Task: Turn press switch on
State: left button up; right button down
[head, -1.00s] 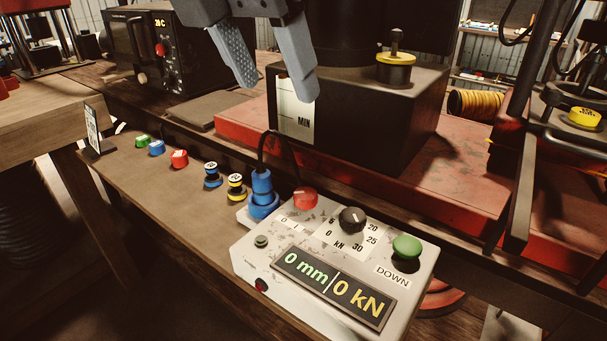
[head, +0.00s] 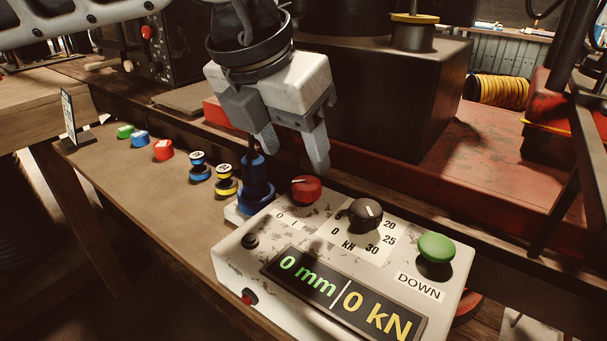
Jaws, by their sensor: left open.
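The press control box (head: 240,268) is white and worn, and sits at the lower middle of the head view. On its top are a red rotary knob (head: 306,189) beside a "0 I" label, a black knob (head: 366,215) with a kN scale, and a green button (head: 436,248) marked DOWN. Its display (head: 345,300) reads 0 mm and 0 kN. My left gripper (head: 293,158) is open and empty, fingers pointing down, just above and behind the red knob. It appears apart from the knob. My right gripper is not in view.
A blue plug-like fitting (head: 257,190) with a cable stands behind the box's left corner, close to my left fingers. Several coloured pieces, including a red one (head: 163,150), line the wooden bench (head: 130,200). The dark press body (head: 400,110) stands behind.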

aim_at(305, 182)
pick_arm(q)
jog(key=x, duration=0.6)
jog(key=c, duration=1)
